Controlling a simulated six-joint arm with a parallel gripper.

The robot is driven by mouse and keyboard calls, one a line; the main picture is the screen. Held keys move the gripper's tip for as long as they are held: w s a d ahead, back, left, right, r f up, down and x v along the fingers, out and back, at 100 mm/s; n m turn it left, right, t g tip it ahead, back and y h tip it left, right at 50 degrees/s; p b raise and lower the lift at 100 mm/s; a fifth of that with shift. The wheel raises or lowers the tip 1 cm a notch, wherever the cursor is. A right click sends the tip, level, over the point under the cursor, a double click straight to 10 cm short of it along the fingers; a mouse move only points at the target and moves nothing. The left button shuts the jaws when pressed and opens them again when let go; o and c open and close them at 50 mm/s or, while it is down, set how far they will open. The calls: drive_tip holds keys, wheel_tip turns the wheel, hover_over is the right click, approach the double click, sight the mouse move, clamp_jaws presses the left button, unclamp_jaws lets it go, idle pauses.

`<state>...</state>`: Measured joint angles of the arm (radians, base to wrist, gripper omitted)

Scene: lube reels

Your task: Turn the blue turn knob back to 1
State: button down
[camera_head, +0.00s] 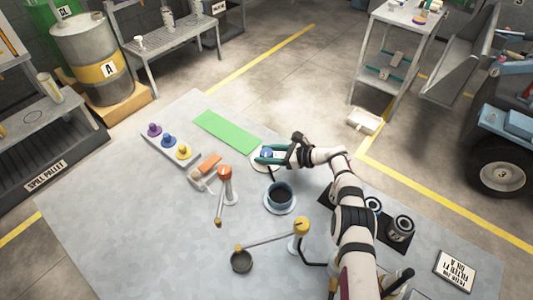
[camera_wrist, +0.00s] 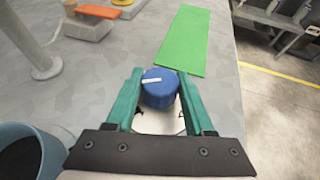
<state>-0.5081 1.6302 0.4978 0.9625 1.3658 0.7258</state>
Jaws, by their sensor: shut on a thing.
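The blue turn knob (camera_wrist: 160,92) stands on a pale round base plate with small dark marks (camera_wrist: 150,120). A white pointer line on its top points left in the wrist view. My gripper (camera_wrist: 160,97) has its two green fingers on either side of the knob, shut on it. In the head view the knob (camera_head: 267,153) shows between the fingers of my gripper (camera_head: 271,154) near the middle of the table. The numbers on the plate are too small or hidden to read, so I cannot tell which one the pointer meets.
A green mat (camera_head: 228,133) lies just beyond the knob. A dark blue-grey pot (camera_head: 280,195) stands close to my arm. An orange-topped post (camera_head: 225,173), a yellow-jointed arm (camera_head: 270,241) and a rack of purple, blue and yellow knobs (camera_head: 168,141) are to the left. The left front tabletop is clear.

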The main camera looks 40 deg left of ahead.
drive_tip(key=shift+a+g, duration=0.1)
drive_tip(key=shift+g, duration=0.2)
drive_tip(key=shift+c, duration=1.4)
unclamp_jaws()
drive_tip(key=v, duration=1.6)
drive_tip(key=shift+s, duration=0.15)
drive_tip(key=shift+r, duration=0.1)
